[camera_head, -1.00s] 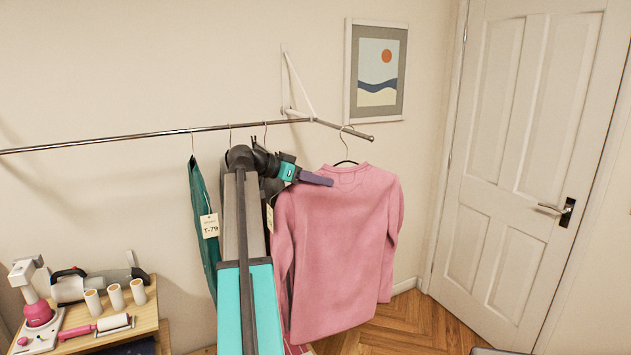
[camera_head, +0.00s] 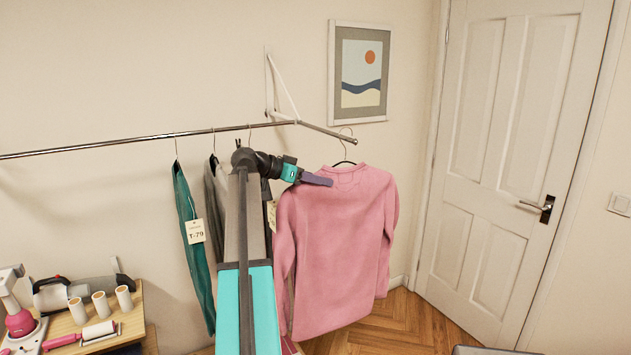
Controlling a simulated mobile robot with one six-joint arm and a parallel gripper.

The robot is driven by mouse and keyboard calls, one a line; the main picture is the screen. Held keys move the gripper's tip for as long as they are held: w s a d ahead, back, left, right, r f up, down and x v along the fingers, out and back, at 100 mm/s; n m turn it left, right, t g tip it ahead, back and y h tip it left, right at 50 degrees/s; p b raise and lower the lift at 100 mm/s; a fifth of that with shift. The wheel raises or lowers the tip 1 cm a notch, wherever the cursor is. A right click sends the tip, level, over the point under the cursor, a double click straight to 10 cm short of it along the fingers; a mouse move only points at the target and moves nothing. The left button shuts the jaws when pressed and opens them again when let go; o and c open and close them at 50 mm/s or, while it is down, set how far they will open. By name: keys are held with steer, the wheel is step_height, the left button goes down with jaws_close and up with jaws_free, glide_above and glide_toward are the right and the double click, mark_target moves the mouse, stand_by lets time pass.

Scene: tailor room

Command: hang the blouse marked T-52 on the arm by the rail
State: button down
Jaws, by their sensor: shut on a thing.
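A pink blouse (camera_head: 338,245) hangs upright from a dark hanger with a thin wire hook (camera_head: 343,149). No tag reading T-52 shows on its visible side. My gripper (camera_head: 318,180) lies at the blouse's left shoulder, just below the hanger, with its dark jaws shut on the blouse; the exact grip is hard to see. The arm by the rail (camera_head: 327,131) is a short metal bar slanting out from the wall bracket. The hook's top overlaps the bar near its free end; I cannot tell whether it rests on it.
The rail (camera_head: 100,148) holds a teal garment (camera_head: 190,255) tagged T-79 (camera_head: 194,231) and grey garments (camera_head: 215,200) partly behind my arm. A second tag is partly hidden. A wooden table (camera_head: 132,322) with tools stands lower left.

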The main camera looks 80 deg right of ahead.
steer(key=shift+s+d+f+b, duration=0.2)
steer(key=shift+f+b, duration=0.1)
steer(key=shift+f, duration=0.1)
steer(key=shift+s+d+f+b, duration=0.1)
steer(key=shift+s+f+b, duration=0.15)
steer(key=shift+f, duration=0.1)
steer(key=shift+w+a+f, duration=0.1)
steer(key=shift+w+f, duration=0.05)
steer(key=shift+f, duration=0.1)
steer(key=c, duration=1.4)
jaws_free()
steer(key=b+v, duration=0.4)
steer(key=v, duration=0.8)
steer(key=shift+w+a+r, duration=0.15)
steer(key=shift+w+a, duration=0.1)
steer(key=shift+w, duration=0.05)
steer(key=shift+w+a+r, duration=0.2)
steer(key=shift+w+a, duration=0.05)
steer(key=shift+a, duration=0.05)
